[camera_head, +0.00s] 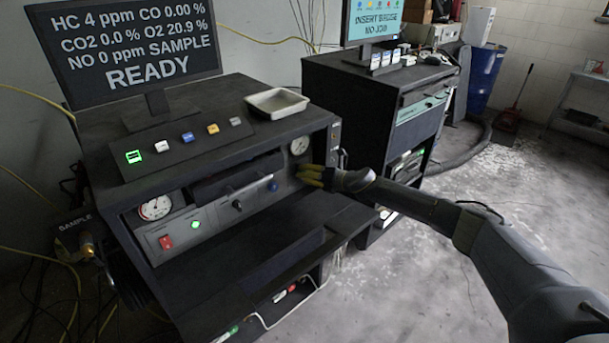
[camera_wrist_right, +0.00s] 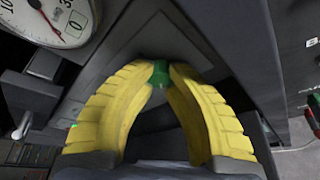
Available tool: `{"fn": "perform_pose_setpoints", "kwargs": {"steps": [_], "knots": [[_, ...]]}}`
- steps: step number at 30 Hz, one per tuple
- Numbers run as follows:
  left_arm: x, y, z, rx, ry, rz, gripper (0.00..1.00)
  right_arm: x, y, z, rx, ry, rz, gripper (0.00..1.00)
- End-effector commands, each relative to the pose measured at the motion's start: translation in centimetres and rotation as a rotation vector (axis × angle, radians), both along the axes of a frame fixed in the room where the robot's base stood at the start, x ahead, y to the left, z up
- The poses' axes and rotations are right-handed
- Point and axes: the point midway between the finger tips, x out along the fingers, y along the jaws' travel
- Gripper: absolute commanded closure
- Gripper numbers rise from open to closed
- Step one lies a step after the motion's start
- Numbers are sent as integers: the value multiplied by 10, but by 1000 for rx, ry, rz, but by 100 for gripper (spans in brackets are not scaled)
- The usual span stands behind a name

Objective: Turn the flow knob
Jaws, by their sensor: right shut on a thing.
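A small green knob (camera_wrist_right: 158,73), which appears to be the flow knob, sits on the dark front panel in the right wrist view. No label on it can be read. My right gripper (camera_wrist_right: 160,68) has its yellow fingers closed around the knob, with the tips touching its sides. In the head view my right gripper (camera_head: 312,174) is at the right end of the analyser cabinet's (camera_head: 110,165) front panel, just below the upper right gauge (camera_head: 299,145). The fingers hide the knob there. My left gripper is not in view.
The panel also holds a blue knob (camera_head: 273,185), a black knob (camera_head: 237,205), a red switch (camera_head: 166,241) and a left gauge (camera_head: 155,207). A tray (camera_head: 277,102) lies on the cabinet top. A second cabinet (camera_head: 375,110) stands close behind my right arm. Open floor lies to the right.

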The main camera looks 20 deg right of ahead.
Motion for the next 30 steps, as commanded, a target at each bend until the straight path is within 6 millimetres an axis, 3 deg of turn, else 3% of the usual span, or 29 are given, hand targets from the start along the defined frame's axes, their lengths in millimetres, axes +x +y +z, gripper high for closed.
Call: {"fn": "perform_pose_setpoints", "kwargs": {"steps": [9,10,19,30], "knots": [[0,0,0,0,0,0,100,0,0,0,7,3,0,100],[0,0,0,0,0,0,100,0,0,0,7,3,0,82],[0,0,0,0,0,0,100,0,0,0,6,2,0,49],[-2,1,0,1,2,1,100,-5,-5,1,5,2,0,49]]}}
